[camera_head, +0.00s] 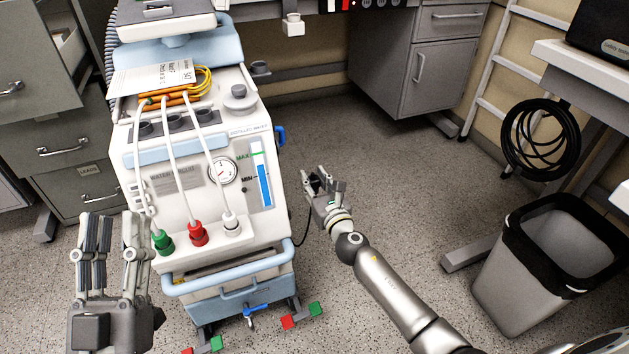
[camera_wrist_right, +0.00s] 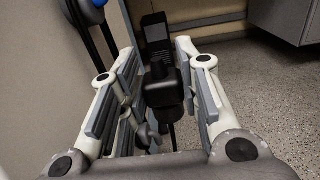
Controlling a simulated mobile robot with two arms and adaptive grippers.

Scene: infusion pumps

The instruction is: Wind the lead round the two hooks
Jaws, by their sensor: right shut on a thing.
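My right gripper (camera_head: 324,186) is out to the right of the white and blue machine (camera_head: 205,195), above the floor. In the right wrist view, it (camera_wrist_right: 160,90) is shut on a black plug (camera_wrist_right: 160,85), which stands between its fingers. The black lead (camera_head: 304,232) hangs in a curve beside the machine's lower right side. A blue hook (camera_head: 281,135) sticks out of the machine's right side; I cannot make out a second hook clearly. My left gripper (camera_head: 115,222) is open and empty in front of the machine's left side.
A coiled black cable (camera_head: 541,140) hangs on the right, above a grey bin (camera_head: 545,270). A grey cabinet (camera_head: 415,65) stands at the back. Grey drawers (camera_head: 65,150) stand at the left. The floor (camera_head: 390,175) right of the machine is clear.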

